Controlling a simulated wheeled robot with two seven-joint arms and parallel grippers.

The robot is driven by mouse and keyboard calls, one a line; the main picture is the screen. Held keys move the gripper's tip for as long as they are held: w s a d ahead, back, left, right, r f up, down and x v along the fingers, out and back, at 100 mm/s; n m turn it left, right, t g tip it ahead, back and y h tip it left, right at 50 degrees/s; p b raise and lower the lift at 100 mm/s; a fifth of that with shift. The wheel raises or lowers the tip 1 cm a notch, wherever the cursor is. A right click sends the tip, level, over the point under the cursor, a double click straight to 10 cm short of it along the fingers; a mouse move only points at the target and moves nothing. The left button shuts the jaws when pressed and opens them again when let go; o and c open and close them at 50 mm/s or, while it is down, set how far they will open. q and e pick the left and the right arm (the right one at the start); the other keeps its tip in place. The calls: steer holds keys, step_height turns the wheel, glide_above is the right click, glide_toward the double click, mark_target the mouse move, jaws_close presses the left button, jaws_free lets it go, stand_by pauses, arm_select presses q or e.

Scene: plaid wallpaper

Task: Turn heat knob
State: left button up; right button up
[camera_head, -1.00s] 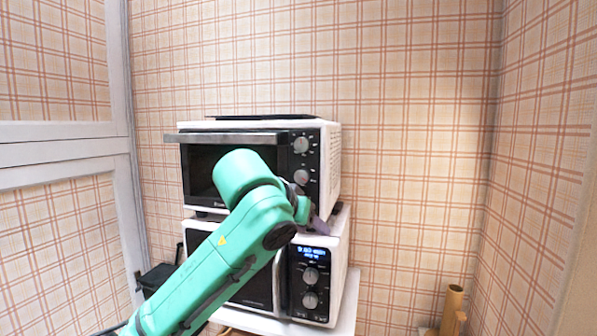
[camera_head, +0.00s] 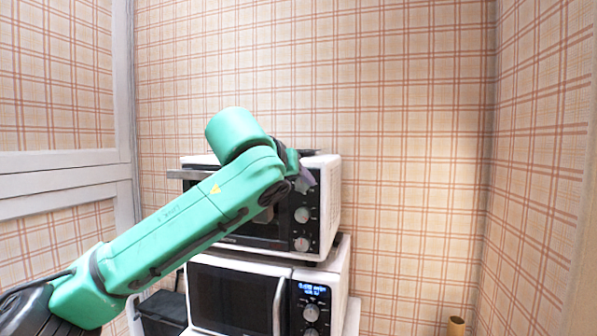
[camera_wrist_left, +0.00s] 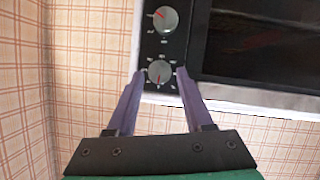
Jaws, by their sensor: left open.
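A white toaster oven (camera_head: 326,200) with a black front stands on a white microwave. Its right-hand panel shows a middle knob (camera_head: 302,214) and a lower knob (camera_head: 302,244) in the head view; my gripper covers the panel's upper part. My left gripper (camera_head: 305,180) is open there. In the left wrist view, which looks upside down, its purple fingers (camera_wrist_left: 160,73) stand on either side of a silver knob (camera_wrist_left: 160,72), apparently the top one. Contact is unclear. Another knob (camera_wrist_left: 165,19) lies beyond. I cannot read which knob is heat. My right gripper is not in view.
The microwave (camera_head: 340,280) below has a lit display and its own knobs (camera_head: 311,313). The oven's door handle (camera_head: 187,174) juts out at the left. A brown tube (camera_head: 456,327) stands at the lower right. Plaid walls enclose the space.

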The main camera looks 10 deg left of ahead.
arm_select(q)
steer(key=shift+x, duration=0.9)
steer(key=shift+s, duration=0.1)
jaws_close()
steer(key=shift+r, duration=0.1)
